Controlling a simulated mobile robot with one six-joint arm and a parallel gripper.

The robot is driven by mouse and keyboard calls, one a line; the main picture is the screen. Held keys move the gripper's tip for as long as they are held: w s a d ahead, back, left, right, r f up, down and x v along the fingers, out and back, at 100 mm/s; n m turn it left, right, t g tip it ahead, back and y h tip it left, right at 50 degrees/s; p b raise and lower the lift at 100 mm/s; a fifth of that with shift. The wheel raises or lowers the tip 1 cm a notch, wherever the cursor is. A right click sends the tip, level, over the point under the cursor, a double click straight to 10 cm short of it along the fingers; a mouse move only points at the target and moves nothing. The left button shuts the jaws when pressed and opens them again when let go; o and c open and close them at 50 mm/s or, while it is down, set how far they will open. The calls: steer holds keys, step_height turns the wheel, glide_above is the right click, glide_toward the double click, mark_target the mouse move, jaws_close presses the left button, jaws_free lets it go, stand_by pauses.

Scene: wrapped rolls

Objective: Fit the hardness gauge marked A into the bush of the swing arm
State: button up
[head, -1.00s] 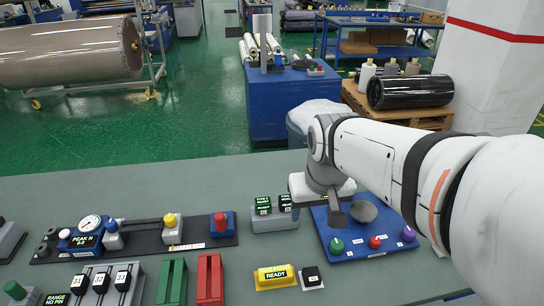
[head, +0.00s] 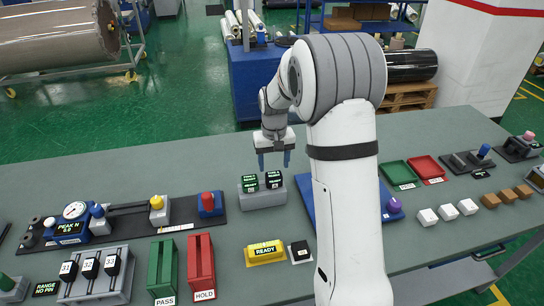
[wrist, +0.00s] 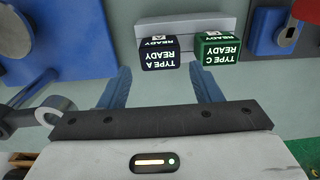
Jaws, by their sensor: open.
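The gauge marked A (wrist: 159,53) is a dark block with white lettering, standing in a grey holder (head: 262,200). It also shows in the head view (head: 273,180). A green gauge marked C (wrist: 217,48) stands beside it. My gripper (head: 275,163) is open and empty, above and just behind the gauges. In the wrist view its blue fingers (wrist: 160,75) are spread wide, with nothing between them. A grey ring on an arm (wrist: 48,117) at the wrist view's left looks like the swing arm's bush. My arm hides most of its blue board (head: 308,195) in the head view.
A black strip with a dial gauge (head: 75,210) and a blue block with a red knob (head: 209,204) lies left of the holder. The bench behind the holder is clear.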

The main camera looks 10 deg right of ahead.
mark_target(273, 174)
step_height(273, 174, down, 6)
steer(key=shift+p, duration=0.5)
steer(key=c, duration=1)
steer(key=shift+o, duration=0.2)
steer(key=shift+a, duration=0.1)
steer(key=o, duration=1.3)
steer(key=shift+r, duration=0.1)
